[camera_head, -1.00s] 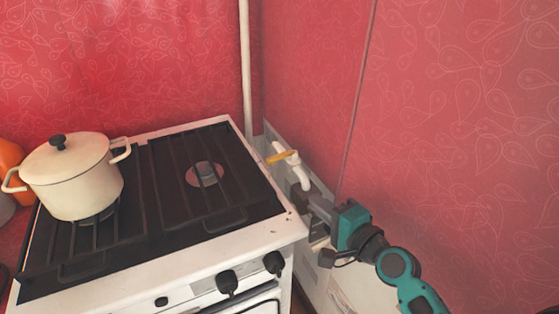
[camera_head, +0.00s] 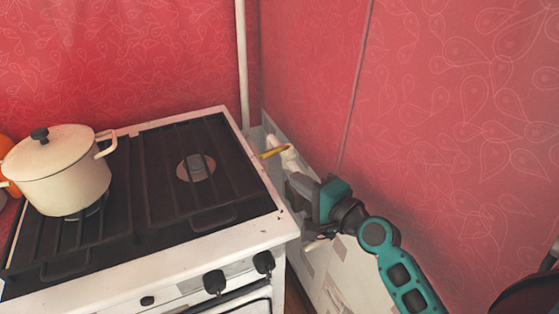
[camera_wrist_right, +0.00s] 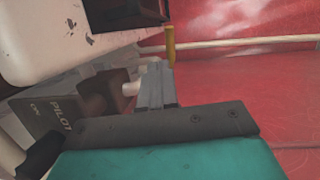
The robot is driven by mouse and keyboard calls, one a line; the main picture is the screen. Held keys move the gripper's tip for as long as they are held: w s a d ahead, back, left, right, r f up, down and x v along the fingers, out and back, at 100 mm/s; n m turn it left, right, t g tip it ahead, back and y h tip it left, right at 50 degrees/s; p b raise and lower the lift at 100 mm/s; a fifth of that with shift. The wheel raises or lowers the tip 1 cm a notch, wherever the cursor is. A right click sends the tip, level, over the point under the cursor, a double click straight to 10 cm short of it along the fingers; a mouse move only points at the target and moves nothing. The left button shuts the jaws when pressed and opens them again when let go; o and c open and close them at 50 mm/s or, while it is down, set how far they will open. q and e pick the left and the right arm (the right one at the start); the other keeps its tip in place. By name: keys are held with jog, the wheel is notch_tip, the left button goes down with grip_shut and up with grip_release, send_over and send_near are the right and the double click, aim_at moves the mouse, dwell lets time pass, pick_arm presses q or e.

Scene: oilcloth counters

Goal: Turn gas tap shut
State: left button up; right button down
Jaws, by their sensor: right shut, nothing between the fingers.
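The gas tap shows as a yellow lever (camera_head: 273,152) on a white pipe fitting (camera_head: 290,160) in the gap between stove and right wall. In the right wrist view the yellow lever (camera_wrist_right: 170,45) stands upright in the picture, just beyond the fingertips. My right gripper (camera_head: 292,182) is shut and empty, its fingers close to the tap from the near side. In the right wrist view the shut fingers (camera_wrist_right: 155,80) cover part of the pipe. I cannot tell whether they touch the lever. My left gripper is not in view.
The white stove (camera_head: 270,228) with black grates stands left of the tap, its edge close to my right gripper. A cream pot (camera_head: 60,175) sits on its left side. The red patterned wall (camera_head: 440,150) bounds the right. A thin white pipe (camera_head: 242,70) rises in the corner.

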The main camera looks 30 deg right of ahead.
aim_at(267, 157)
jog(key=r+x, duration=0.1)
jog(key=x, duration=0.6)
jog(key=shift+w+p, duration=0.25)
jog(key=shift+p, duration=0.1)
jog(key=shift+r, duration=0.1)
jog(key=shift+w+a+r+p, duration=0.2)
jog(key=shift+w+a+p, duration=0.35)
jog(key=shift+p, duration=0.25)
jog(key=shift+w+a+f, duration=0.15)
jog(key=shift+w+f, duration=0.05)
jog(key=shift+w, duration=0.1)
